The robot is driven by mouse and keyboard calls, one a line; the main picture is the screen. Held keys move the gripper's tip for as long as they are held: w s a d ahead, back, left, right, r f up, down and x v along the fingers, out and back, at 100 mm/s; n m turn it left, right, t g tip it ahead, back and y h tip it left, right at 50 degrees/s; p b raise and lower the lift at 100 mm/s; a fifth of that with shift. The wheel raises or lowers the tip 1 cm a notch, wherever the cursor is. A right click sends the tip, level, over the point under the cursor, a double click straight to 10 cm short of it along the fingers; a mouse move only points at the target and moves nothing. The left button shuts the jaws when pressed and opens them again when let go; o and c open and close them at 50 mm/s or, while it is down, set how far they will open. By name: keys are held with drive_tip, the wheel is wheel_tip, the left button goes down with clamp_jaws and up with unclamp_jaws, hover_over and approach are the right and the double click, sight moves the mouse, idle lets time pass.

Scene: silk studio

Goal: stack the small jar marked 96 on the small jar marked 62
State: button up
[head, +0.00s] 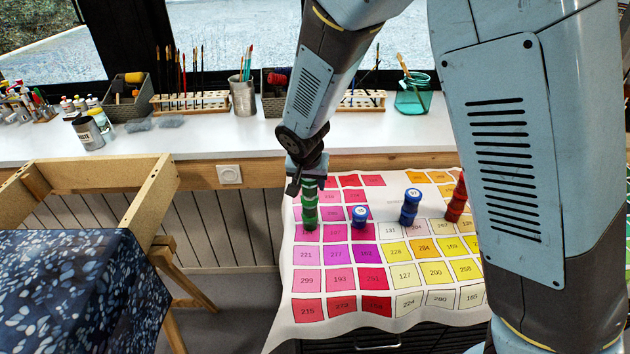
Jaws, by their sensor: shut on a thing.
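My gripper (308,177) points down at the left part of the printed cloth, shut on the top of a green jar column (310,212). The column looks like green jars one above another; I cannot tell whether the upper one rests on the lower. No number is readable on the green jars, as my gripper covers the top. A short blue jar (359,219) with a pale marked lid stands right of it. A taller blue stack (410,212), also with a pale marked lid, stands farther right. Their numbers are too small to read surely.
A red stack (456,205) stands right of the blue ones, near my arm. The numbered colour-chart cloth (288,318) is clear in front of the jars. Behind is a white counter (235,137) with brushes and pots. A wooden frame (165,195) with patterned fabric stands left.

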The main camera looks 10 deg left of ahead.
drive_tip(key=shift+f, duration=0.5)
drive_tip(key=o, duration=1.2)
drive_tip(key=shift+c, duration=0.2)
drive_tip(key=v, duration=1.3)
drive_tip(key=s+d+r, duration=0.1)
drive_tip(key=d+r, duration=0.4)
drive_tip(key=d, duration=0.6)
drive_tip(key=d+r, duration=0.5)
drive_tip(key=d, duration=0.7)
drive_tip(key=s+d+r, duration=0.2)
drive_tip(key=s+d, duration=0.4)
drive_tip(key=s+d+r+t, duration=0.1)
drive_tip(key=s+d+r, duration=0.1)
drive_tip(key=s+d, duration=0.5)
drive_tip(key=shift+s+r, duration=0.2)
drive_tip(key=shift+r, duration=0.1)
